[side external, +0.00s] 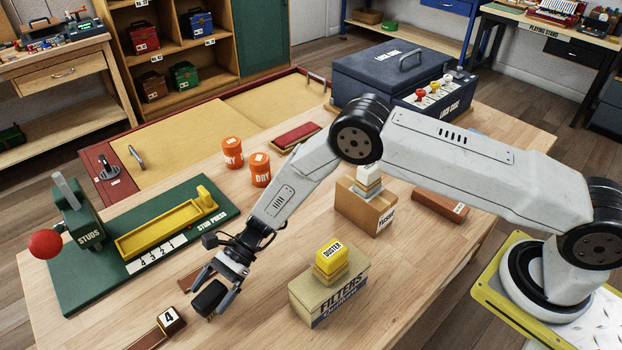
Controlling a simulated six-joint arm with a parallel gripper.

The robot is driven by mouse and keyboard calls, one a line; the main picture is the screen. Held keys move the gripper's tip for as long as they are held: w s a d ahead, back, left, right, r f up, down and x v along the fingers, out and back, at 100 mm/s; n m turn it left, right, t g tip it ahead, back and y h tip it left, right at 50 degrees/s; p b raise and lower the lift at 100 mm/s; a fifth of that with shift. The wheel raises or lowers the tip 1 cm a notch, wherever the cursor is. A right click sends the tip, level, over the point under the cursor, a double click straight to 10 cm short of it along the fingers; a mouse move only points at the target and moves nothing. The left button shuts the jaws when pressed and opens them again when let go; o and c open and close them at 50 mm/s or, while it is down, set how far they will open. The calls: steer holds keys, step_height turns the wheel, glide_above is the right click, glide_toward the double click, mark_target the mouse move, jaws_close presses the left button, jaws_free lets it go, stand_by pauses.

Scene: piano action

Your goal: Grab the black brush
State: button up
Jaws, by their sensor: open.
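A black block-shaped object (209,297), which looks like the black brush, is near the front left of the wooden table. My gripper (210,301) reaches down over it from above. Its two grey fingers are open, one on each side of the black object. I cannot tell whether either finger touches it. A reddish-brown flat piece (193,281) shows partly behind the left finger; the gripper hides the rest of it.
A brown piece with a "4" label (172,317) lies just left of my gripper. The green stud press base (75,296) is behind left. Orange dry tubs (232,153) stand farther back.

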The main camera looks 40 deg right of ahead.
mark_target(209, 294)
steer(key=shift+s+a+f, duration=0.1)
steer(key=shift+a+f, duration=0.1)
steer(key=shift+a, duration=0.15)
jaws_close()
stand_by(0.3)
steer(key=shift+r, duration=0.1)
steer(key=shift+r, duration=4.95)
